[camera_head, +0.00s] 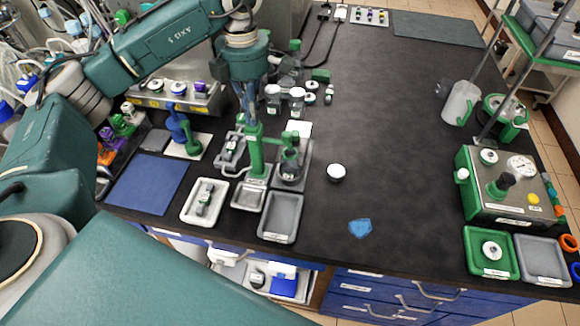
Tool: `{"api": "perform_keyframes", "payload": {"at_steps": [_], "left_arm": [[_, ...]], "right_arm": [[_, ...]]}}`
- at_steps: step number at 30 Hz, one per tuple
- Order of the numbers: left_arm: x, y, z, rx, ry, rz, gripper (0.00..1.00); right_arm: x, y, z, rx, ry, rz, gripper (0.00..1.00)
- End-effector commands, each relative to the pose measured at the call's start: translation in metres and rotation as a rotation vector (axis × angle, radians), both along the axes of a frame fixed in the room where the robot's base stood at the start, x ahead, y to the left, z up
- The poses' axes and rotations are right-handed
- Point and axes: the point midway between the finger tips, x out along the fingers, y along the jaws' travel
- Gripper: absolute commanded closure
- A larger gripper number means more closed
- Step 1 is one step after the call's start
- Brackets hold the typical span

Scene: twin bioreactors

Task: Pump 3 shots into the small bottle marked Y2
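My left arm comes in from the left, and my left gripper (251,118) points down over the top of a green pump stand (256,155). Its fingers are narrow and close to the green post; I cannot tell whether they are shut on it or just above it. A small dark bottle with green parts (290,168) stands in a grey tray just right of the post. Its label is too small to read, so I cannot confirm Y2. Several white-capped bottles (297,98) stand behind. My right gripper is not in view.
In front of the stand are a white tray (186,214) with a small item and an empty grey tray (283,233). A gauge box (515,205) stands far right.

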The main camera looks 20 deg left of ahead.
Motion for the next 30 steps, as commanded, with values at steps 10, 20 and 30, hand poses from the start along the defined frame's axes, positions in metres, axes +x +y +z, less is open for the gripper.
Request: {"api": "perform_keyframes", "payload": {"at_steps": [10, 20, 30], "left_arm": [[-0.001, 0.000, 0.012, 0.000, 0.003, -0.001, 1.00], [0.000, 0.000, 0.036, 0.000, 0.001, 0.000, 1.00], [0.000, 0.000, 0.039, 0.000, 0.001, 0.000, 1.00]], "right_arm": [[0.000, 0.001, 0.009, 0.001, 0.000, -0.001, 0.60], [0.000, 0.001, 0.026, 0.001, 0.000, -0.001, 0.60], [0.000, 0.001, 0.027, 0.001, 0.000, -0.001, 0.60]]}}
